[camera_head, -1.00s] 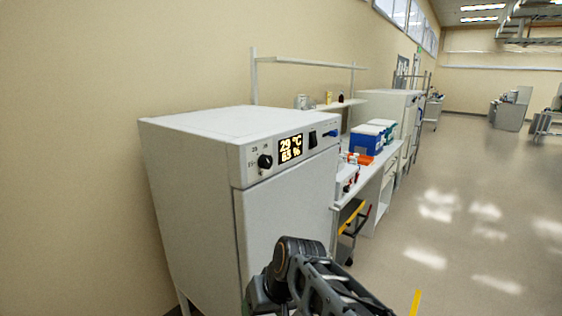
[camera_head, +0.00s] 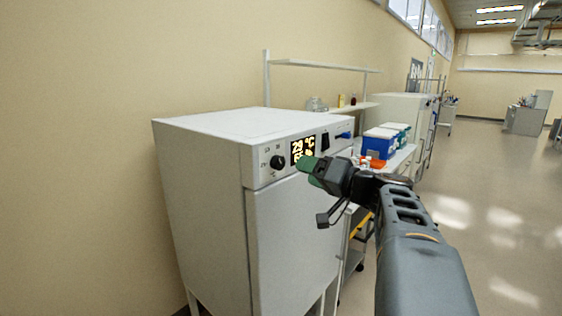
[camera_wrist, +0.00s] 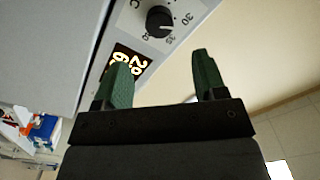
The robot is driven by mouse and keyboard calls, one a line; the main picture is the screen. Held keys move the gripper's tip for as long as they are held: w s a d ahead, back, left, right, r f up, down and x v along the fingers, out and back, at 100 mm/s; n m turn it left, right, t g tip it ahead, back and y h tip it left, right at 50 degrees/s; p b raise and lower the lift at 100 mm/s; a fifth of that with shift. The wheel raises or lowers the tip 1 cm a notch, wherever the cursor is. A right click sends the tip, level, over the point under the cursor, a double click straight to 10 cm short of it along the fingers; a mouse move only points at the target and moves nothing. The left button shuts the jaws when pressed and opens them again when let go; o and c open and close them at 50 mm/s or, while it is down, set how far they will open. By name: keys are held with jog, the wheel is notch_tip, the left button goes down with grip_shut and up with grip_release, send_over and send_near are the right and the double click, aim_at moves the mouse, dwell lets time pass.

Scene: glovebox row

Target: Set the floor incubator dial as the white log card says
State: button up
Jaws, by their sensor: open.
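The floor incubator (camera_head: 210,200) is a pale grey cabinet on legs at the left. Its black dial (camera_head: 277,162) sits at the left of the top front panel. Beside it a lit display (camera_head: 302,150) reads 29 °C, its lower line partly hidden by my gripper. In the wrist view the dial (camera_wrist: 159,22) shows up close, with a white pointer mark and printed numbers including 30 and 35. My gripper (camera_head: 308,171) has green fingers and is in front of the panel, right of the dial. In the wrist view its fingers (camera_wrist: 160,80) are apart with nothing between them. I see no white log card.
A bench right of the incubator holds a blue box (camera_head: 380,141) and a green-sided box (camera_head: 401,130). A yellow-handled cart stands under the bench. The floor (camera_head: 490,210) at the right is open.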

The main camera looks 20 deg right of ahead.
aim_at(281, 164)
jog(key=p+x, duration=0.2)
jog(key=x, duration=0.7)
jog(key=shift+f, duration=0.1)
jog(key=c, duration=0.9)
